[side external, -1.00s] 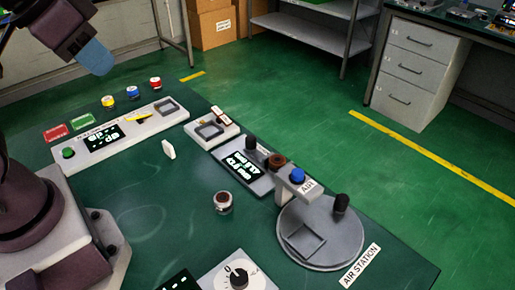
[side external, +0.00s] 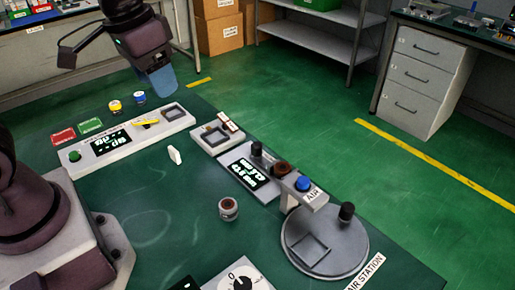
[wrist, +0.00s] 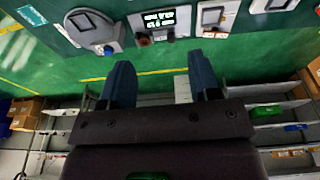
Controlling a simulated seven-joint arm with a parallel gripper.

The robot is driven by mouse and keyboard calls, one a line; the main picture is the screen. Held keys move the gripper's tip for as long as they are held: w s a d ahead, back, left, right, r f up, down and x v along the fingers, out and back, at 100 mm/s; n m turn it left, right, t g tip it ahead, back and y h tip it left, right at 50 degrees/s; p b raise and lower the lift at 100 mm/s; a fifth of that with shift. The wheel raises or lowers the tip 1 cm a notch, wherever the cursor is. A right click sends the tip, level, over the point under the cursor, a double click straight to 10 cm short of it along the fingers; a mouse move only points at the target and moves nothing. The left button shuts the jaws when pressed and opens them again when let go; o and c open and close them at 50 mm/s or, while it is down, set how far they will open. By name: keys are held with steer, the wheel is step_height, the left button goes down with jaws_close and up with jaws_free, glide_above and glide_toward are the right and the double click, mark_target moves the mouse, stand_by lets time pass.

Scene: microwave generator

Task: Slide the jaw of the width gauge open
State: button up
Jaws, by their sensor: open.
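The likely width gauge (side external: 216,134) is a small white block with a square dark-rimmed recess and a reddish-brown and white piece at its far right edge. It sits on the green table between the long control panel and the black display unit, and it also shows at the top of the wrist view (wrist: 213,18). I cannot read a label on it or tell how far its jaw is open. My gripper (side external: 162,80) hangs above the table's far edge, up and left of the gauge, touching nothing. In the wrist view its two blue fingers (wrist: 162,75) are wide apart and empty.
The long panel (side external: 125,138) lies left of the gauge. The display unit (side external: 248,171) and the round air station (side external: 325,243) stand right.

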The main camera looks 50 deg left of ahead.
steer(key=w+f+g, duration=0.2)
steer(key=w+f, duration=0.4)
steer(key=w, duration=0.3)
steer(key=n, duration=0.2)
glide_above(257, 144)
step_height(257, 144, down, 10)
steer(key=r, duration=0.1)
step_height(257, 144, down, 13)
steer(key=shift+f, duration=0.15)
